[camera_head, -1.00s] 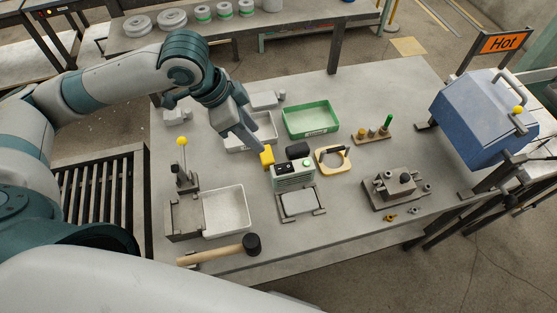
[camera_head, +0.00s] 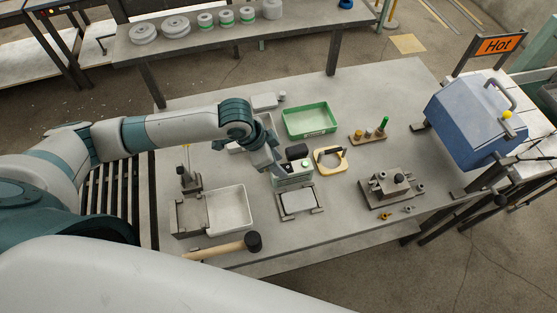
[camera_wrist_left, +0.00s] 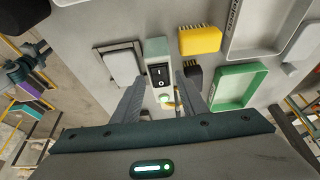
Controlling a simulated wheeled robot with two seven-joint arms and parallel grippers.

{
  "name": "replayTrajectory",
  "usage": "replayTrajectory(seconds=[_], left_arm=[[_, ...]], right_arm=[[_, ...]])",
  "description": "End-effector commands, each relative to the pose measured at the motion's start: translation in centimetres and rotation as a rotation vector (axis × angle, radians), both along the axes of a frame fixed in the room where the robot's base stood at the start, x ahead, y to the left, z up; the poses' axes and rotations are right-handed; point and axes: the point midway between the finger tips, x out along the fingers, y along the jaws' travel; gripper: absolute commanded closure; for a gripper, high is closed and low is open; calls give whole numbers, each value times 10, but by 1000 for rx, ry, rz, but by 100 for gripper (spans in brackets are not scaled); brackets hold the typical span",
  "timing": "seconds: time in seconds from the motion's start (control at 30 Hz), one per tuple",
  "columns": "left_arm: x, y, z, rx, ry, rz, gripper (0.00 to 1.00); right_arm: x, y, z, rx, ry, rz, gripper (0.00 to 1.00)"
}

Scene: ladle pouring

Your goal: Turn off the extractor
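The extractor control box (camera_head: 293,177) is a small pale green-grey block near the table's middle, with a green button (camera_head: 305,164) on top. In the left wrist view the box (camera_wrist_left: 155,48) shows a black rocker switch (camera_wrist_left: 160,77) and the green button (camera_wrist_left: 165,98). My left gripper (camera_head: 278,169) is at the box's left end, covering part of its top. In the wrist view the fingers of my left gripper (camera_wrist_left: 160,85) are apart, one on each side of the switch end, with nothing held. Contact cannot be told. My right gripper is not in view.
A green tray (camera_head: 310,119), a yellow-framed tool (camera_head: 331,160) and a framed plate (camera_head: 297,202) are near. A mallet (camera_head: 253,242) lies at the front left.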

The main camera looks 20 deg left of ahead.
Motion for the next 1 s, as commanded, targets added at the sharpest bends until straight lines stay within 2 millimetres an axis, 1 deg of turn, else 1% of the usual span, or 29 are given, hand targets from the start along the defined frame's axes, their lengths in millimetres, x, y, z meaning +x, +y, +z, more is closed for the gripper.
replayTrajectory(seconds=[0.13, 0.4, 0.43, 0.47, 0.5, 0.57, 0.6, 0.83, 1.0], left_arm=[[1, -2, -6, 0, 0, 0, 61], [2, -2, -7, 0, -1, 0, 61], [2, -2, -7, 1, -1, 0, 63], [2, -2, -7, 1, -1, 0, 70], [2, -2, -7, 1, -1, 0, 80], [2, -2, -6, 1, -1, 0, 94], [2, -2, -6, 1, -1, 0, 100], [3, -3, -6, 13, 8, 0, 100], [5, -6, -5, 73, 49, 0, 100]], right_arm=[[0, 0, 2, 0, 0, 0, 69], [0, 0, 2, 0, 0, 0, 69], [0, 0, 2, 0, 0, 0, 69], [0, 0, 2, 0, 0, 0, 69], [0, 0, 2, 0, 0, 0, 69], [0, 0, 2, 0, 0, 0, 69], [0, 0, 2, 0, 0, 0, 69], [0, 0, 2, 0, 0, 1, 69], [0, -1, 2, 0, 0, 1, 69]])
